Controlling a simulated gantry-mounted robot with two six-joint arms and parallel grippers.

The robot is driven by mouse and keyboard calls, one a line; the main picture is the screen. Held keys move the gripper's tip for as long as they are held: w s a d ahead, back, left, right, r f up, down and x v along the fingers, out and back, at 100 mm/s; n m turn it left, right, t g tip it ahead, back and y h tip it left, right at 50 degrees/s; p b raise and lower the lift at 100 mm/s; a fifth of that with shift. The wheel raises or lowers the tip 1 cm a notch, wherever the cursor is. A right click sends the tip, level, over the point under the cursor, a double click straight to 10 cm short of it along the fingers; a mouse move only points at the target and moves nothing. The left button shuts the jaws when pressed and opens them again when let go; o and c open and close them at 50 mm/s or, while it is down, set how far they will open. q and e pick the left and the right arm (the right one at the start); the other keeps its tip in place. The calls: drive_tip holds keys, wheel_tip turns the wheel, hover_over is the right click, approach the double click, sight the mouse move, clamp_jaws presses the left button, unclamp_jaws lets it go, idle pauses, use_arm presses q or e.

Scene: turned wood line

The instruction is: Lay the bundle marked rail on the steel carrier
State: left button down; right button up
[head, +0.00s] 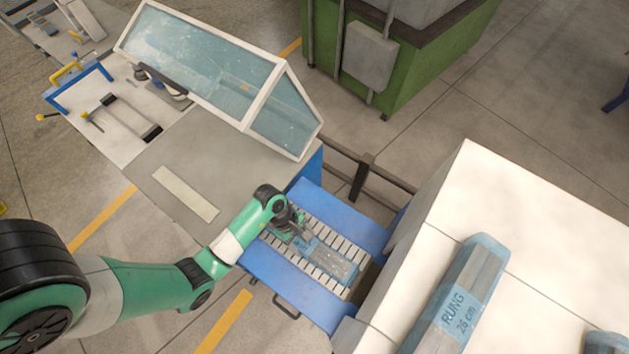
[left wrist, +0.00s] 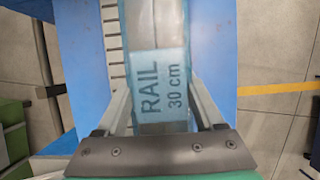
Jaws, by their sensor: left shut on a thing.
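The bundle marked RAIL 30 cm (left wrist: 165,85), wrapped in clear blue film, shows in the left wrist view between my fingers. In the head view the bundle (head: 334,266) lies along a grey slatted carrier (head: 299,264) set in a blue frame. I cannot tell whether it rests on the slats or hangs just above them. My left gripper (head: 299,236) is shut on the bundle's near end, with one finger on each side of the label. The far end of the bundle runs out of the left wrist view. My right gripper is not in view.
A bundle marked RUNG 26 cm (head: 456,300) lies on a white-topped surface (head: 535,225) at the right. Another wrapped bundle (head: 604,343) is cut off at the corner. A glazed hood (head: 215,75) stands behind the grey table (head: 225,165). A green machine (head: 415,70) stands beyond.

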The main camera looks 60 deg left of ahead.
sight(311, 242)
use_arm(q)
drive_tip(key=f, duration=0.1)
drive_tip(key=w+f, duration=0.1)
drive_tip(key=w+f+b, duration=0.1)
drive_tip(key=shift+w+d+f, duration=0.1)
drive_tip(key=shift+d, duration=0.15)
drive_tip(key=shift+w+f, duration=0.2)
drive_tip(key=shift+w, duration=0.1)
drive_tip(key=shift+w+d+f, duration=0.1)
drive_tip(key=shift+f, duration=0.15)
drive_tip(key=shift+w+f+b, duration=0.1)
drive_tip(key=shift+f+b, duration=0.5)
drive_tip(key=shift+f, duration=0.9)
drive_tip(key=shift+f, duration=0.25)
unclamp_jaws()
drive_tip(key=shift+r, duration=0.1)
